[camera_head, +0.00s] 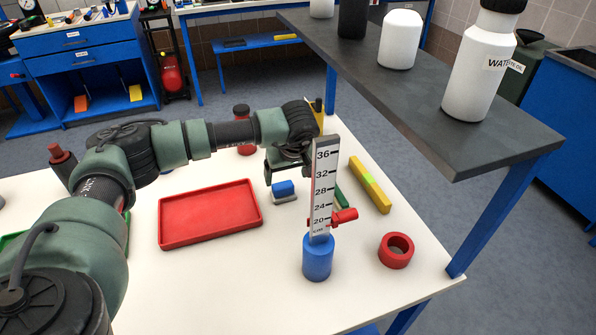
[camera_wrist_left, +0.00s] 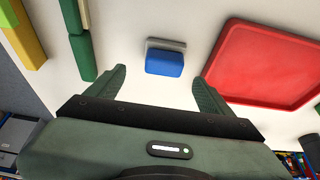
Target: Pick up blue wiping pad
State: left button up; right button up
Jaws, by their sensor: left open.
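The blue wiping pad (camera_head: 284,189) has a blue block on a pale grey base and lies on the white table, right of the red tray. It also shows in the left wrist view (camera_wrist_left: 165,62), just beyond and between my fingertips. My left gripper (camera_head: 283,172) is above the pad in the head view, fingers pointing down. In the left wrist view its two green fingers (camera_wrist_left: 160,78) are spread apart with nothing between them. The pad is apart from both fingers. My right gripper does not show.
The red tray (camera_head: 208,214) is left of the pad. The upright numbered gauge on a blue base (camera_head: 317,258), a red ring (camera_head: 396,250) and a yellow level (camera_head: 369,184) stand to the right. A dark raised shelf (camera_head: 430,105) holding bottles overhangs the right side.

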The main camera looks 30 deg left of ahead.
aim_at(283, 185)
pick_arm(q)
jog(key=shift+w+f, duration=0.1)
jog(key=shift+w, duration=0.1)
jog(key=b, duration=0.1)
jog(key=f+b, duration=0.1)
jog(key=a+f, duration=0.1)
jog(key=shift+s+f+b, duration=0.15)
jog(key=shift+s+b, duration=0.15)
jog(key=shift+b, duration=0.1)
jog(key=b+x, duration=0.2)
jog(key=x, duration=0.1)
jog(key=shift+b+x, duration=0.6)
jog(key=shift+x, duration=0.15)
jog(key=shift+w+a, duration=0.1)
jog(key=c, duration=1.3)
jog(key=shift+r, duration=0.25)
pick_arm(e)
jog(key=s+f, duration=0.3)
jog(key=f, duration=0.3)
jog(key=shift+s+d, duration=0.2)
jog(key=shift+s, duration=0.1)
